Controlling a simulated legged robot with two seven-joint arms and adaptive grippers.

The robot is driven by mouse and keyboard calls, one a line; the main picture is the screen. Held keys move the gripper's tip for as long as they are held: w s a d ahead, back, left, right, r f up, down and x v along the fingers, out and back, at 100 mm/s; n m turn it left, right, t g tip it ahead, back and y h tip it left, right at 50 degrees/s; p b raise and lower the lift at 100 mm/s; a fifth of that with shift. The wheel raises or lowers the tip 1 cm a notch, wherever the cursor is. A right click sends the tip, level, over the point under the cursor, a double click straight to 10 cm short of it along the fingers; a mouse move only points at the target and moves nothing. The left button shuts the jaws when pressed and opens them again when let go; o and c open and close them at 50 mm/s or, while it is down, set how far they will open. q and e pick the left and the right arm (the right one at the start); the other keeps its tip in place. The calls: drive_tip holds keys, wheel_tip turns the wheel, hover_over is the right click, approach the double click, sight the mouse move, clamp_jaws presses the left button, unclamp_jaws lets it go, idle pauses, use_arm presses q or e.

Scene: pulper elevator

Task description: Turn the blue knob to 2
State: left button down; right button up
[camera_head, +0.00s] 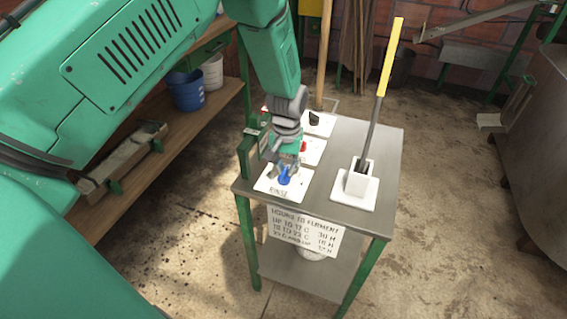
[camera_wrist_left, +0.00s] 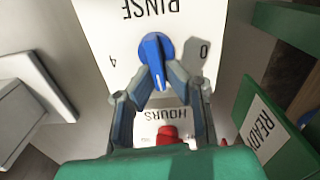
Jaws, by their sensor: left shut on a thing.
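The blue knob (camera_head: 284,178) is on the white RINSE panel (camera_head: 268,188) at the near left of the metal cart. It also shows in the left wrist view (camera_wrist_left: 153,48), where the panel (camera_wrist_left: 105,30) appears upside down with a 4 and a 0 on either side. The knob's narrow, white-marked end points down in that view, away from the word RINSE. My left gripper (camera_wrist_left: 163,77) is shut on this end, one finger on each side. No 2 is visible; the fingers cover part of the panel. My right gripper is not in view.
A red knob (camera_wrist_left: 167,134) on the HOURS panel lies just behind the blue one. A black knob (camera_head: 314,118) is farther back. A white holder (camera_head: 357,184) with a yellow-handled tool stands on the cart's right. A green frame (camera_head: 246,158) borders the panels' left.

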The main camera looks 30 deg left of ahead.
use_arm(q)
drive_tip(key=shift+w+d+m, duration=0.15)
drive_tip(key=shift+d+m, duration=0.3)
drive_tip(key=shift+m, duration=0.05)
drive_tip(key=c, duration=1.7)
unclamp_jaws()
drive_tip(key=shift+o, duration=0.3)
drive_tip(key=shift+d+r, duration=0.1)
drive_tip(key=shift+d, duration=0.1)
drive_tip(key=shift+a+r, duration=0.2)
wheel_tip(320, 180, up, 12)
drive_tip(key=shift+d+f, duration=0.2)
drive_tip(key=shift+f, duration=0.05)
drive_tip(key=shift+a, duration=0.15)
